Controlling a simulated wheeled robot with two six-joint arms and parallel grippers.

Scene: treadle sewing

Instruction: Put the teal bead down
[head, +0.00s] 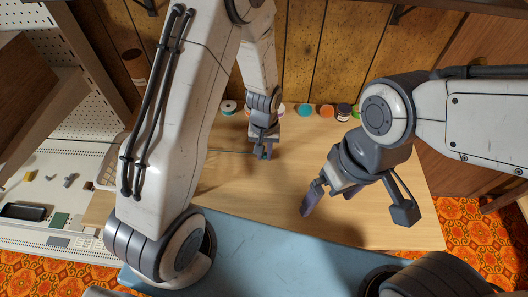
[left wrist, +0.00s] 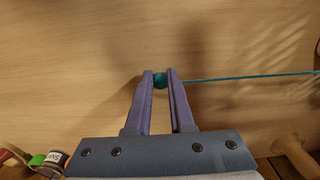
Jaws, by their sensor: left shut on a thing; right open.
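My left gripper (head: 264,153) points down over the wooden table (head: 390,215). In the left wrist view its two fingers (left wrist: 160,76) are shut on the teal bead (left wrist: 160,82) near their tips. A teal cord (left wrist: 250,77) runs from the bead to the right in that view, and it shows left of the gripper in the head view (head: 230,151). The bead is close to the wood surface; I cannot tell whether it touches. My right gripper (head: 327,200) is open and empty over the table's right part.
At the table's back edge stand a teal spool (head: 305,110), an orange one (head: 327,111), a dark jar (head: 343,112) and a white-rimmed spool (head: 229,107). A pale basket (head: 106,172) is at the left, partly behind my left arm. The wood between the grippers is clear.

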